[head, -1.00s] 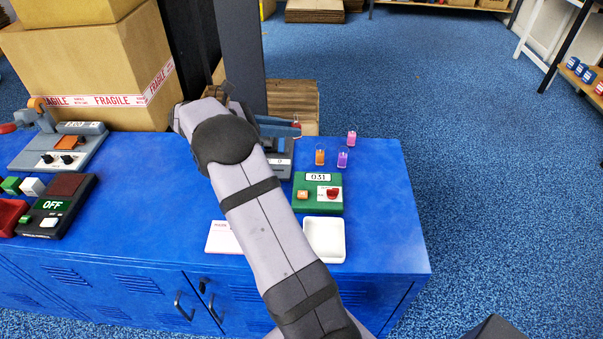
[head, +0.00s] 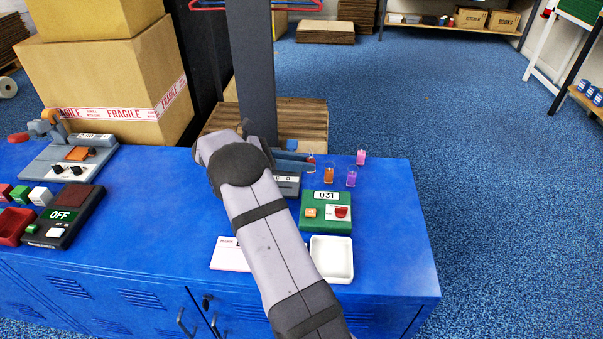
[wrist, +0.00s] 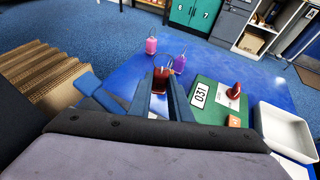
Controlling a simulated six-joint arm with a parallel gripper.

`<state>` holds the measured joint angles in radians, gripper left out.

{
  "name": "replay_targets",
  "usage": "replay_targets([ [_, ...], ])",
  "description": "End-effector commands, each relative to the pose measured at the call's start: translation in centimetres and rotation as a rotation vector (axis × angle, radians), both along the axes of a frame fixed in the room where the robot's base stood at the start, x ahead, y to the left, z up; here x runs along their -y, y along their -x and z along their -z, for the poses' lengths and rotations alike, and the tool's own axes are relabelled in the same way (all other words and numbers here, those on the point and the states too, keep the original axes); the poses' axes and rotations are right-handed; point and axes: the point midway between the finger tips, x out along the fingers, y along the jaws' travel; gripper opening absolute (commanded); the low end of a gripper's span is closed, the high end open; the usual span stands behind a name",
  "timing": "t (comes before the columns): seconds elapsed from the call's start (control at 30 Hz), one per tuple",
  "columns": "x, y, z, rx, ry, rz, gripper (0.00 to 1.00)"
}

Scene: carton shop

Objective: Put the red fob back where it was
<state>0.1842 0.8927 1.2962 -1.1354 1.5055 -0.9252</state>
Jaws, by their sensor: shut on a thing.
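The red fob (wrist: 161,77) is between the two fingers of my gripper (wrist: 159,98) in the wrist view, and the gripper is shut on it. In the head view the red fob (head: 311,159) shows as a small piece at the tip of my gripper (head: 312,164), mostly hidden by the blue fingers. An orange fob (head: 329,174) stands just right of the fingertips. A purple fob (head: 351,178) and a pink fob (head: 361,157) stand farther right. I cannot tell whether the red fob touches the surface under it.
A grey device (head: 287,186) lettered C D is partly under my gripper. A green box (head: 326,223) marked 031, with a red knob, stands in front of the fobs. A white tray (head: 346,270) and a card (head: 228,262) lie nearer. The blue bench's right strip is clear.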

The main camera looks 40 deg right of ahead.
Motion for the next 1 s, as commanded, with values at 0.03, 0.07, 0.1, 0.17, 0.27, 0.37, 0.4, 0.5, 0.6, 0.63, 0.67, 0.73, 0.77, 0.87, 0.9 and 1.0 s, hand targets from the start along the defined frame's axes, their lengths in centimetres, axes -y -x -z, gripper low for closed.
replay_targets([
  [0.03, 0.0, 0.0, 0.3, -0.002, -0.001, -0.001, 0.0],
  [0.07, 0.0, 0.0, 0.5, -0.003, -0.001, 0.0, 0.0],
  [0.1, 0.0, 0.0, 0.9, -0.003, 0.0, 0.0, 0.0],
  [0.17, 0.0, 0.1, 1.6, -0.005, -0.001, 0.0, 0.0],
  [0.27, 0.0, 0.1, 2.9, -0.005, -0.001, 0.0, 0.0],
  [0.37, 0.0, 0.0, 3.6, -0.001, 0.0, 0.001, 0.0],
  [0.4, 0.0, 0.0, 3.7, -0.001, 0.0, 0.0, 0.0],
  [0.5, 0.0, 0.0, 3.7, 0.0, 0.0, 0.0, 0.0],
  [0.6, 0.0, 0.0, 3.7, 0.0, 0.0, 0.0, 0.0],
  [0.63, 0.0, 0.0, 3.7, 0.0, 0.0, 0.0, 0.0],
  [0.67, 0.0, 0.0, 3.7, 0.0, 0.0, 0.0, 0.0],
  [0.73, 0.0, 0.0, 3.9, -0.001, 0.0, 0.0, 0.0],
  [0.77, 0.0, 0.0, 4.0, -0.001, 0.0, 0.001, 0.0],
  [0.87, 0.0, 0.0, 4.3, -0.002, -0.001, 0.0, 0.0],
  [0.9, 0.0, 0.0, 4.3, -0.002, -0.001, 0.0, 0.22],
  [1.0, 0.0, 0.1, 4.4, -0.003, -0.002, 0.0, 0.36],
])
